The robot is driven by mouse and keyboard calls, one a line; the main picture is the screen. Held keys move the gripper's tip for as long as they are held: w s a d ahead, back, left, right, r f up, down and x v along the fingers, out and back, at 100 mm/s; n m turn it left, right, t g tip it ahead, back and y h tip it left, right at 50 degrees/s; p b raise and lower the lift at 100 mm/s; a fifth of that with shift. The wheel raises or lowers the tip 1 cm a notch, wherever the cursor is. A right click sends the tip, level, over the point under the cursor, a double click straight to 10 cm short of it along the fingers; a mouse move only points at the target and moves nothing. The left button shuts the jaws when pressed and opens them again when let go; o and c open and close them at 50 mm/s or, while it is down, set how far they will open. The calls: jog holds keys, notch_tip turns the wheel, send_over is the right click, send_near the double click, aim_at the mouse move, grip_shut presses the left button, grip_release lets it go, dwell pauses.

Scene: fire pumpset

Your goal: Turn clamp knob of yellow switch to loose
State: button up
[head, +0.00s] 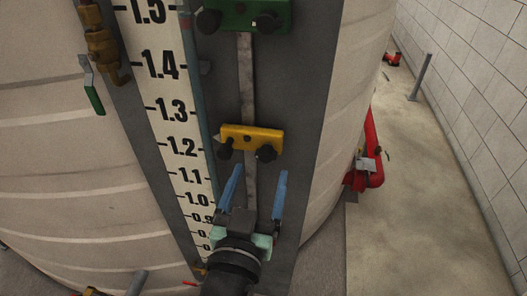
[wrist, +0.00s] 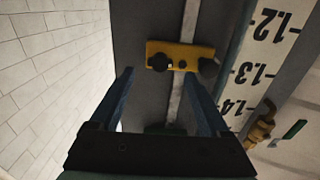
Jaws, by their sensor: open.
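The yellow switch (head: 250,138) is mounted on a vertical metal strip beside the level scale, near the 1.2 mark. It has two dark knobs, a left one (head: 225,150) and a right one (head: 266,154). My gripper (head: 259,172) is open and empty, its blue fingers pointing up just below the switch in the head view. The wrist view also shows the yellow switch (wrist: 182,51) ahead of the fingertips (wrist: 158,72). There the knob at the picture's left (wrist: 158,63) lies between the finger lines, and the other knob (wrist: 208,68) lies outside them. No contact shows.
A green switch (head: 240,12) with dark knobs sits higher on the same strip. The numbered scale (head: 165,80) runs alongside. A brass valve with a green handle (head: 94,90) is at the left.

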aim_at(265, 158)
jog(key=shift+p+x, duration=0.65)
jog(key=shift+x, duration=1.5)
grip_shut()
